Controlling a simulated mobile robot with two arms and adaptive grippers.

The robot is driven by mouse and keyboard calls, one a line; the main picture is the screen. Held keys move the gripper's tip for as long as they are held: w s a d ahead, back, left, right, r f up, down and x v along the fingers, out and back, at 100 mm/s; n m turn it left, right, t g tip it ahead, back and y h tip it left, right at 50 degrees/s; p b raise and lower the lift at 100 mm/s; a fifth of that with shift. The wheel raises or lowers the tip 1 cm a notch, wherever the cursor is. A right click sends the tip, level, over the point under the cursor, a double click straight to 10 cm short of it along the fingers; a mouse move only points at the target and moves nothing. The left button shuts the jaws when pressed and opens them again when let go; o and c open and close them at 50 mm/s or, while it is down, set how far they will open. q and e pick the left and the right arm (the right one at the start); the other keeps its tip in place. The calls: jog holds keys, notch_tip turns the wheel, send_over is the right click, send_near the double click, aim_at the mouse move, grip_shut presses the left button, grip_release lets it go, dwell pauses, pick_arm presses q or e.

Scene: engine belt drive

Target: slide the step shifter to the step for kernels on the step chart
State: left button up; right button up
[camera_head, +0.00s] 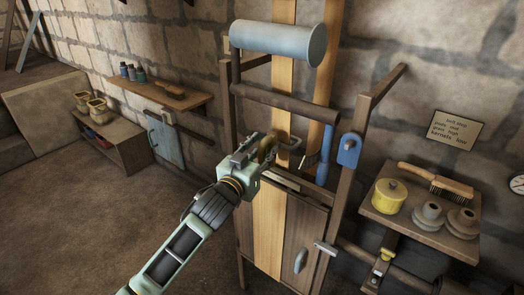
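The step chart (457,131) is a paper on the stone wall at the right; its readable text pairs kernels with low. My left gripper (278,147) is in front of the wooden belt frame, at a brass-coloured curved piece (266,148). A dark bent rod (291,142) shows just right of it. I cannot tell which of these parts is the step shifter, or whether the fingers close on anything. A pale wooden belt (268,232) runs vertically behind the gripper. My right gripper is not in view.
A grey-blue roller (279,43) tops the frame, and a blue bracket (348,150) is on its right post. A side shelf (440,239) holds a yellow canister (389,196), grey stepped pulleys (429,216) and a brush (436,180). The floor at the left is clear.

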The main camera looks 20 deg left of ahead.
pick_arm(q)
grip_shut()
dwell(0.4)
jog(key=w+a+p, duration=0.1)
jog(key=w+a, duration=0.1)
jog(key=a, duration=0.5)
jog(key=shift+w, duration=0.35)
grip_release()
jog(key=shift+s+a, duration=0.1)
jog(key=shift+a, duration=0.1)
jog(key=shift+d, duration=0.15)
